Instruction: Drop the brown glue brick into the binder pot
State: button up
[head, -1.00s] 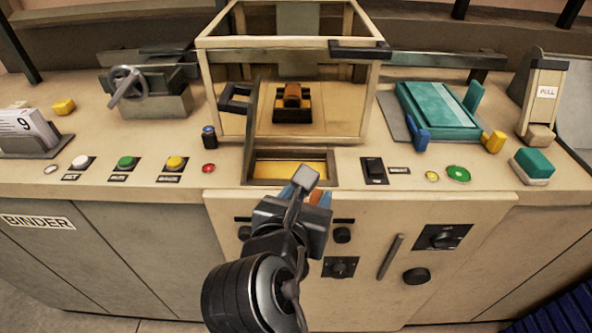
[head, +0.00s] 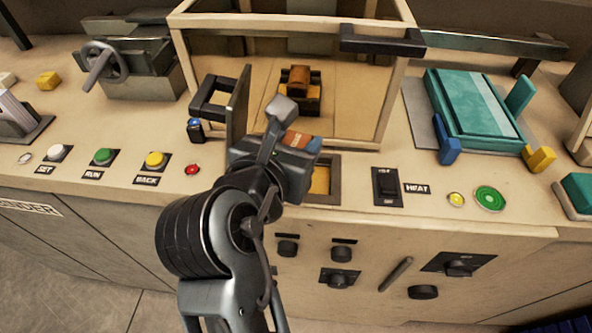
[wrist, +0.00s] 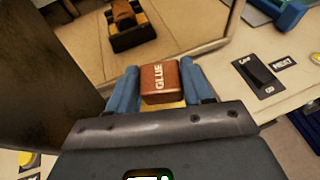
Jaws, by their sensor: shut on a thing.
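The brown glue brick (wrist: 160,84), lettered GLUE, sits between the blue fingers of my gripper (wrist: 158,88) in the wrist view. My gripper is shut on it. In the head view the brick (head: 296,139) shows partly behind my gripper (head: 302,142). The binder pot (head: 337,182) is a rectangular opening in the counter with a yellow inside, and my gripper hides its left part. The brick appears above the pot's far side; its height is hard to tell. A yellow strip shows just below the brick in the wrist view.
A dark upright flap (head: 238,105) with a black handle stands close left of my gripper. A framed case (head: 385,110) stands behind, with a brown block (head: 300,77) inside. Buttons line the counter at left; a heat switch (head: 388,187) is right of the pot.

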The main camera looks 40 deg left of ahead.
jog(key=shift+f, duration=0.65)
notch_tip(320, 180, down, 4)
jog(key=b, duration=0.2)
jog(key=shift+r+b, duration=0.25)
jog(key=shift+b, duration=0.1)
jog(key=shift+f+b, duration=0.55)
jog(key=shift+b, duration=0.5)
jog(key=o, duration=1.1)
jog(key=shift+s, duration=0.1)
jog(key=v, duration=0.7)
jog(key=shift+s+d+r, duration=0.1)
jog(key=shift+s+r, duration=0.1)
jog(key=shift+s, duration=0.1)
